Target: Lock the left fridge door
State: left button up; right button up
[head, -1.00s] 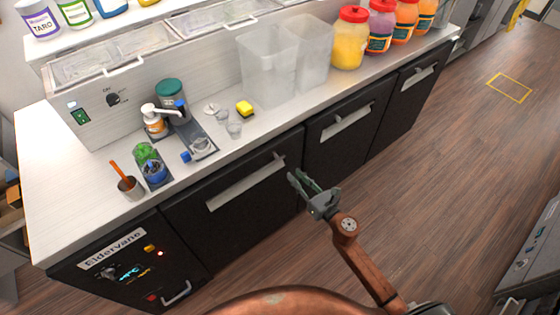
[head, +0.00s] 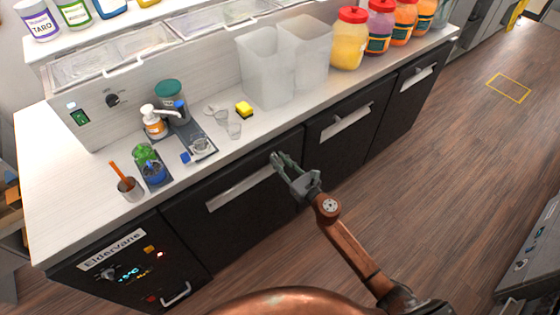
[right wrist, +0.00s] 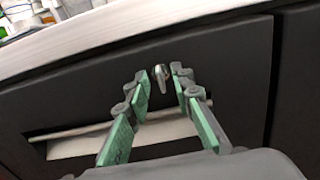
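The left fridge door (head: 235,192) is a dark panel under the counter, right of the control panel, and looks closed. It has a long pale recessed handle (head: 240,188). A small silver lock latch (right wrist: 161,76) sits near the door's top right, in the right wrist view, pointing roughly up and down. My right gripper (head: 283,160) is at this corner of the door and hides the latch in the head view. Its green-padded fingers (right wrist: 160,95) are apart and empty, with the latch between and just beyond their tips. I cannot tell whether they touch it. My left gripper is not in view.
Two more dark doors, a middle one (head: 345,135) and a far one (head: 404,105), continue to the right. The white counter edge (head: 262,132) runs just above the gripper. Clear containers (head: 268,75) and jars stand on the counter. The wooden floor (head: 440,170) is clear.

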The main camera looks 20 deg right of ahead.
jog(key=shift+c, duration=0.5)
grip_shut()
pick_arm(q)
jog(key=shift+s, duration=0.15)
pick_arm(e)
jog(key=shift+m, duration=0.4)
pick_arm(q)
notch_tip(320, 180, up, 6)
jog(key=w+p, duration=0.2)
jog(key=p, duration=0.3)
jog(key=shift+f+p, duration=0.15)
jog(key=shift+p, duration=0.25)
pick_arm(e)
jog(key=m, duration=1.7)
jog(key=shift+d+f, duration=0.1)
jog(key=shift+d, duration=0.1)
